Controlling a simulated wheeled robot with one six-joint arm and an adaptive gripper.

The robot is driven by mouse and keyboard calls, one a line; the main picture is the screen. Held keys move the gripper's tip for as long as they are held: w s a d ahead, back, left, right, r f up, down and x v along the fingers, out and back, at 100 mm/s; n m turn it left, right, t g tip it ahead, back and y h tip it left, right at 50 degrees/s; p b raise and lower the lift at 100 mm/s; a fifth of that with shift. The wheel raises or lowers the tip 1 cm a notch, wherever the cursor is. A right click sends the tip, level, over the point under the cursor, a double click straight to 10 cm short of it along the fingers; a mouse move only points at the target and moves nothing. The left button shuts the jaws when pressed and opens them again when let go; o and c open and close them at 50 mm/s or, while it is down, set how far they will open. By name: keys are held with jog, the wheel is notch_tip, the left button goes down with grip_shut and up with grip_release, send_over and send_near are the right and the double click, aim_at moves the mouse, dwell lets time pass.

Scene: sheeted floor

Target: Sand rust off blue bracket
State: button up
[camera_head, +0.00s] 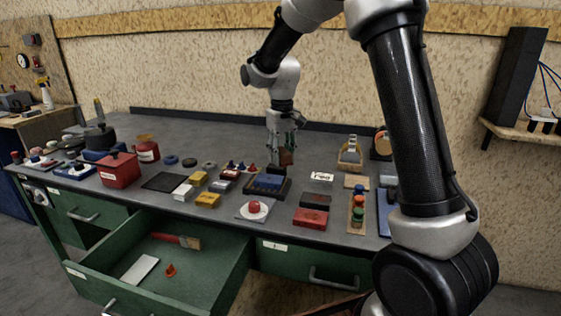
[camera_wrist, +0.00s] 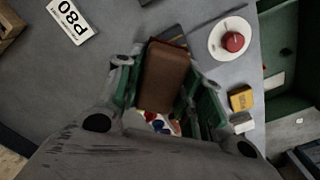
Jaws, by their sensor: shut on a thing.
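My gripper (camera_head: 284,148) is shut on a brown sanding block (camera_head: 286,158), which hangs above the bench. In the wrist view the block (camera_wrist: 163,76) sits between the green fingers. A blue block-like piece, apparently the bracket (camera_head: 268,182), rests in a dark holder (camera_head: 283,192) on the bench, just below and slightly left of my gripper in the head view. The block looks apart from it, though the exact gap is hard to judge. Rust on the bracket is too small to make out. In the wrist view my gripper and the block hide most of it.
A white P80 card (camera_wrist: 72,20) lies right of the holder in the head view. A white plate with a red knob (camera_head: 254,208) stands in front. Red boxes (camera_head: 310,217), yellow blocks (camera_head: 207,200) and jars crowd the bench. A green drawer (camera_head: 160,255) hangs open in front.

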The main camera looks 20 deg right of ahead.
jog(key=shift+r, duration=0.95)
